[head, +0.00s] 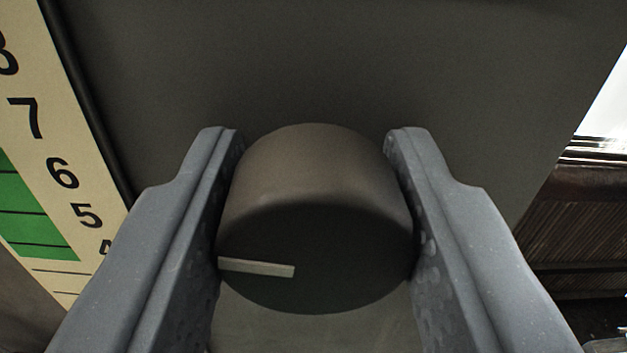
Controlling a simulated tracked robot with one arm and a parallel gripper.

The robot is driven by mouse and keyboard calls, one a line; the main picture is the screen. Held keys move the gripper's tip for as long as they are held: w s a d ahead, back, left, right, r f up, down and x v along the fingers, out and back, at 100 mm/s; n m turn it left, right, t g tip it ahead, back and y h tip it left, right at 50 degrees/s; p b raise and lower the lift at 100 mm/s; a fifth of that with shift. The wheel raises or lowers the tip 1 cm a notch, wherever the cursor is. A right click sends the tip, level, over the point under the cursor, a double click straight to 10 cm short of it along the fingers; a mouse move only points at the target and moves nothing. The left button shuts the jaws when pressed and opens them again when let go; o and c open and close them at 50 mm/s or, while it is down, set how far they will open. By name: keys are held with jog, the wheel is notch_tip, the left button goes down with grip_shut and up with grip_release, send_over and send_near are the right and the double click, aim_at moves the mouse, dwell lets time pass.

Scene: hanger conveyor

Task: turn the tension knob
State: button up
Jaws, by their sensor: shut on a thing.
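The tension knob (330,225) is a dark, round cylinder in the middle of the head view. A pale pointer line (257,267) on its face runs from the centre to the left edge, tilted slightly down toward the right. My gripper (316,190) has one grey finger on each side of the knob and is shut on it. The sides of the knob under the fingers are hidden.
The knob stands on a dark grey panel (300,60). A cream scale (45,130) with black numbers and a green band lies at the left, partly hidden by the left finger. Past the panel's right edge is a brown ribbed surface (590,230).

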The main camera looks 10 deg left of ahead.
jog(key=shift+d+r+n, duration=0.15)
jog(key=shift+n, duration=1.85)
jog(key=shift+n+b, duration=0.3)
jog(key=shift+n, duration=1.6)
jog(key=o, duration=1)
jog(key=shift+f, duration=0.2)
